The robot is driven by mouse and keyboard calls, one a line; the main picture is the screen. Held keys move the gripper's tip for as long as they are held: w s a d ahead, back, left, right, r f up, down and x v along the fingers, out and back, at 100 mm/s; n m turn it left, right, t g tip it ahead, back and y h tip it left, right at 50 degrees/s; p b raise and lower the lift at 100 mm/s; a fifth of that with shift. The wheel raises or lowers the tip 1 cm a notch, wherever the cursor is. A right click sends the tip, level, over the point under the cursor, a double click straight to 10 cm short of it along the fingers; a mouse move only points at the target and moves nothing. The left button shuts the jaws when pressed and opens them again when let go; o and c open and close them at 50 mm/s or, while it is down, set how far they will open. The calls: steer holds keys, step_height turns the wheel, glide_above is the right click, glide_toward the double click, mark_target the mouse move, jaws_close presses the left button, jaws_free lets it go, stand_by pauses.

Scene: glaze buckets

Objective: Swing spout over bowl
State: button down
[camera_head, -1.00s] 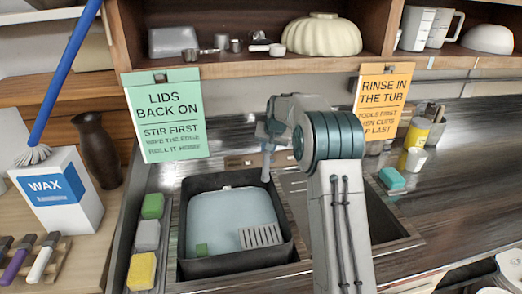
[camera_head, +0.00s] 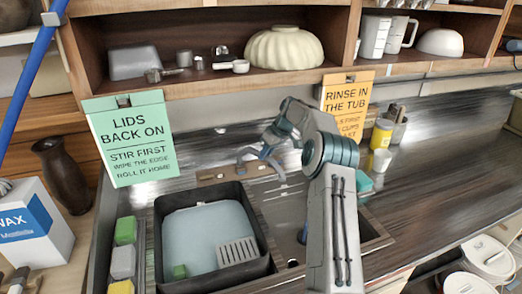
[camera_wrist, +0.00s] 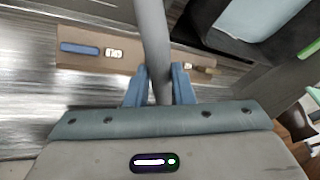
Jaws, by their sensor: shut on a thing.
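The grey spout (camera_head: 282,171) rises from a brown mount (camera_head: 218,174) behind the sink and points right of the black tub. In the wrist view the spout (camera_wrist: 154,35) runs as a grey tube between the blue fingers of my gripper (camera_wrist: 158,85), which is shut on it. My gripper (camera_head: 268,150) shows small in the head view, partly hidden by my arm. The right sink bowl (camera_head: 287,212) is partly behind my arm; the spout's end appears near its back edge. The black tub (camera_head: 263,262) with water fills the left side.
Green and grey sponges (camera_head: 124,231) line the left edge. A teal block (camera_head: 364,184), a white cup (camera_head: 380,160) and a yellow can (camera_head: 383,132) stand right of my arm. Two hanging signs, green (camera_head: 130,138) and orange (camera_head: 347,103), flank the sink. The right counter is mostly clear.

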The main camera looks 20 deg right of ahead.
steer(key=shift+w+d+n+p, duration=0.3)
steer(key=shift+d+n, duration=0.1)
steer(key=shift+d, duration=0.05)
steer(key=c, duration=1.3)
jaws_free()
steer(key=shift+o, duration=0.2)
steer(key=shift+a, duration=0.1)
